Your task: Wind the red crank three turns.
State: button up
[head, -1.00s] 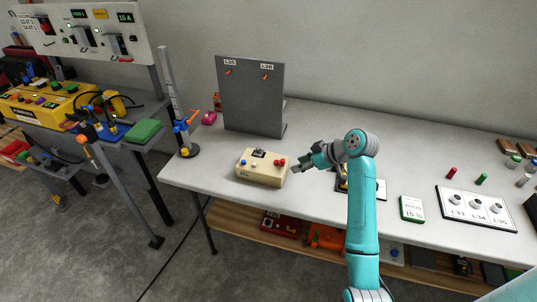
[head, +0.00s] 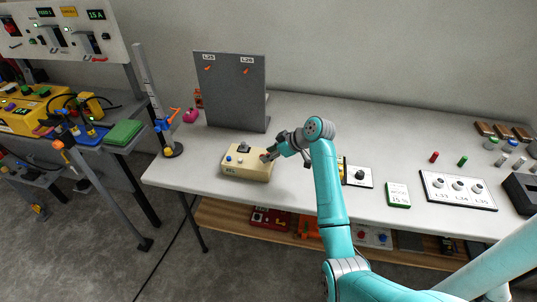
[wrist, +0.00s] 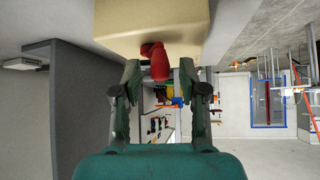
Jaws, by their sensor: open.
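The beige box (head: 238,169) sits near the front edge of the grey table, left of my arm. It has a blue button and a dark part on its top. The red crank (wrist: 154,60) shows in the wrist view, sticking out of the box (wrist: 150,22) between my fingertips. In the head view my gripper covers the crank. My gripper (head: 269,154) is at the right end of the box. In the wrist view its two fingers (wrist: 159,72) are apart, one on each side of the crank; contact cannot be told.
A dark upright panel (head: 232,95) stands behind the box. A post with orange and blue clamps (head: 152,105) stands at the left table corner. Right of my arm are a black-knob panel (head: 359,183), a green-edged card (head: 397,195) and a knob board (head: 440,198).

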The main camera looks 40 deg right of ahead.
jog(key=shift+w+a+f, duration=0.1)
jog(key=shift+w+f, duration=0.1)
jog(key=shift+f, duration=0.05)
grip_shut()
jog(key=shift+a, duration=0.15)
